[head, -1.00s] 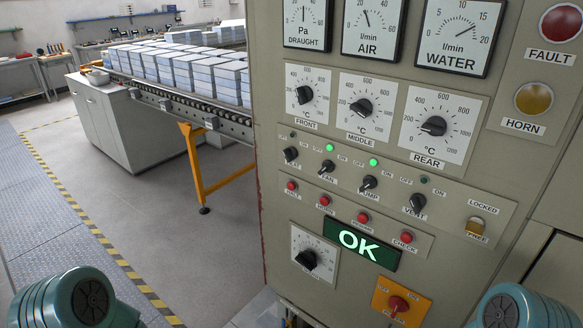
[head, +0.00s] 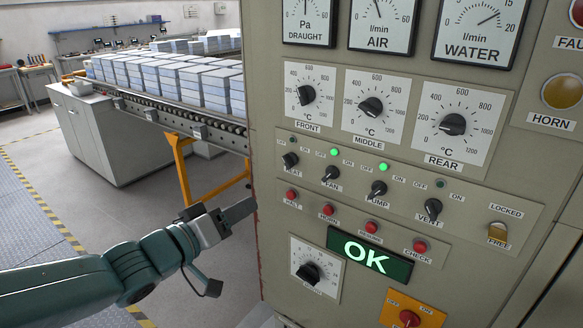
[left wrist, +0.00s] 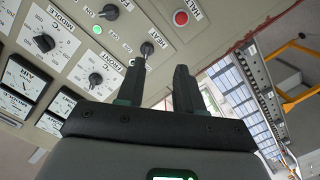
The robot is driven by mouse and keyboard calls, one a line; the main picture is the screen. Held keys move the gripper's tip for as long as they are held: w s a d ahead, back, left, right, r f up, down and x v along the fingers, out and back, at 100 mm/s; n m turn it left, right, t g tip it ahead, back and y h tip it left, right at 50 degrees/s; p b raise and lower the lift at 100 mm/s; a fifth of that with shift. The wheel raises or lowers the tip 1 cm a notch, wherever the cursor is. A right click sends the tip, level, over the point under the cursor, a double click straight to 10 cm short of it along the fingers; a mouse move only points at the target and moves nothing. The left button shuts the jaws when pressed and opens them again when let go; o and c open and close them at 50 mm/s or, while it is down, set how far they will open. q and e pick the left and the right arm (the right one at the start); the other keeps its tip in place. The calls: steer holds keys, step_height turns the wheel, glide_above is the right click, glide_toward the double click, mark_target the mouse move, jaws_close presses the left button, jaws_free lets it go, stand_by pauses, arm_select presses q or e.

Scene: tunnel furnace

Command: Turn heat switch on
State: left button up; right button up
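The heat switch (head: 290,160) is a black rotary knob at the left end of the switch row, and the small lamp (head: 293,141) above it is dark. It also shows in the left wrist view (left wrist: 147,48), just beyond the fingertips. My left gripper (head: 230,215) is left of the cabinet's edge, lower than the switch. In the left wrist view its two fingers (left wrist: 160,75) stand apart with nothing between them. My right gripper is out of view.
The fan switch (head: 331,174) and pump switch (head: 377,189) sit to the right, under lit green lamps. A red halt button (head: 291,195) is just below the heat switch. A green OK display (head: 368,255) is lower down. A conveyor with stacked blocks (head: 180,78) stands behind.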

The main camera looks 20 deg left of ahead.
arm_select(q)
step_height(320, 180, up, 3)
steer(key=s, duration=0.2)
steer(key=t+p, duration=0.1)
steer(key=p, duration=0.1)
glide_toward(284, 161)
steer(key=shift+y, duration=0.3)
steer(key=x, duration=0.8)
steer(key=shift+w+d+r, duration=0.15)
steer(key=shift+w+d, duration=0.05)
steer(key=shift+d, duration=0.1)
steer(key=shift+w, duration=0.3)
jaws_close()
